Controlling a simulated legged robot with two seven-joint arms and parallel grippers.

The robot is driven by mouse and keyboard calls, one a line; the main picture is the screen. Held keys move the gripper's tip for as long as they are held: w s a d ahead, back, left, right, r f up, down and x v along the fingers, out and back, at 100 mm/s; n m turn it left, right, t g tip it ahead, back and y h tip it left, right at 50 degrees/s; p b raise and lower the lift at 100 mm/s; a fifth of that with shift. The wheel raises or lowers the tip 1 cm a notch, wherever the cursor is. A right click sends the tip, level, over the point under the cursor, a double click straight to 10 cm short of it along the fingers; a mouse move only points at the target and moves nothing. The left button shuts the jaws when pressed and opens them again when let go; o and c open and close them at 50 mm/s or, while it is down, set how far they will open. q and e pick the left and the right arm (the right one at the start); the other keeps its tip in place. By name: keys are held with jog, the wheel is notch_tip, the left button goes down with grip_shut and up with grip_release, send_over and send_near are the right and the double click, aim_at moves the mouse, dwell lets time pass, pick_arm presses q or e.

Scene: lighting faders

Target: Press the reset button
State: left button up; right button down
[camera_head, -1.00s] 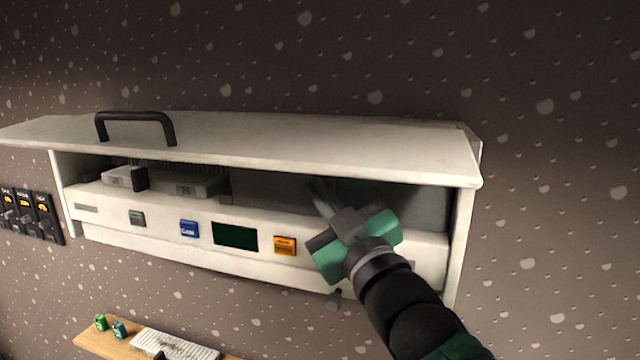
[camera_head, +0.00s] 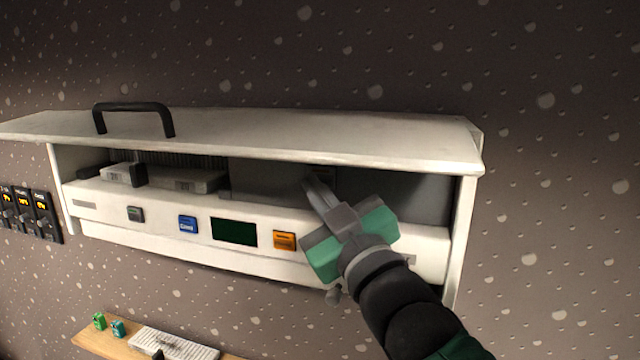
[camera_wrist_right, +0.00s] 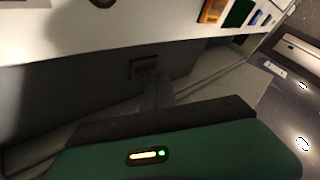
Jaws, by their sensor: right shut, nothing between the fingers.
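A white wall cabinet (camera_head: 150,245) has its lid (camera_head: 300,132) raised, with an opening beneath. Its front panel carries a grey-green button (camera_head: 135,214), a blue button (camera_head: 188,223) and an orange button (camera_head: 284,240). I cannot read which one is marked reset. In the right wrist view a small dark square button or fitting (camera_wrist_right: 144,66) sits on the grey inner surface. My right gripper (camera_head: 312,186) is shut and empty, its tips inside the opening, right of the orange button. In the right wrist view its fingers (camera_wrist_right: 160,92) point toward the dark fitting; contact cannot be told. My left gripper is out of view.
The lid, with a black handle (camera_head: 134,108), overhangs my right gripper. A dark screen (camera_head: 234,232) lies between the blue and orange buttons. Grey modules (camera_head: 185,179) fill the opening's left part. Fader units (camera_head: 28,212) are on the left wall; a wooden shelf (camera_head: 95,341) is below.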

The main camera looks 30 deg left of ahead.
jog(key=s+b, duration=0.2)
jog(key=s+d+b, duration=0.1)
jog(key=s+b, duration=0.1)
jog(key=s, duration=0.1)
jog(key=shift+d, duration=0.2)
jog(key=shift+w, duration=0.15)
dwell(0.3)
jog(key=shift+a, duration=0.1)
dwell(0.3)
